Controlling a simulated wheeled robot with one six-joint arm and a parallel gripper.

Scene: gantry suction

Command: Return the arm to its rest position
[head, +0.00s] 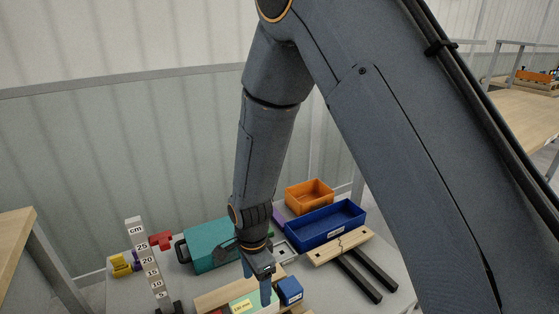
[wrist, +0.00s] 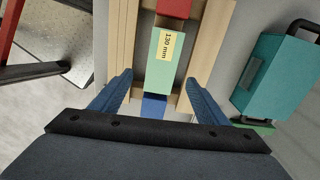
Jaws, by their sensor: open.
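My arm reaches down to the table in the head view. My gripper (head: 262,283) is over a light wooden frame (head: 212,298) that holds a pale green block labelled 130 mm (head: 241,304). In the wrist view my gripper (wrist: 160,79) is open, its blue fingers spread on either side of the green block (wrist: 160,75) with gaps to both sides. A blue block (wrist: 154,107) and a red block (wrist: 173,8) sit at the green block's two ends. I cannot tell how high the fingertips are above the frame.
A teal case (head: 207,242), a blue bin (head: 327,223), an orange bin (head: 309,195) and a wooden bar on dark rails (head: 341,246) stand around my gripper. A centimetre scale post (head: 149,262) stands upright at left. Open air lies above the table, before the wall.

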